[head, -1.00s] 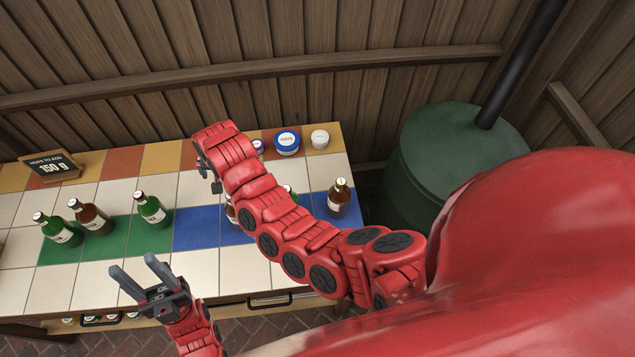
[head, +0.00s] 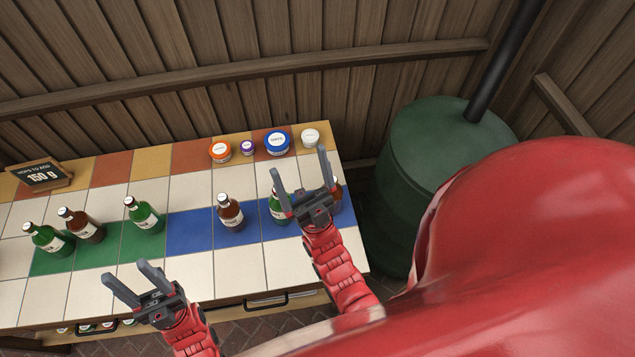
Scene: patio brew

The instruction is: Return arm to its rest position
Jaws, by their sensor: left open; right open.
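In the head view my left gripper (head: 135,287) is open and empty, above the front edge of the tiled table (head: 237,272). My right gripper (head: 298,176) is open, its two fingers spread and pointing up and away over the right part of the table. Nothing shows between its fingers. A green bottle (head: 277,207) stands just left of this gripper. A brown bottle (head: 337,190) is partly hidden behind its right side.
Another brown bottle (head: 230,212) stands on blue tiles. Green bottles (head: 144,215) and a brown one (head: 82,225) stand at the left. Several tubs, one blue-lidded (head: 277,143), line the back. A sign (head: 41,175) stands back left, a green tank (head: 440,160) right of the table.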

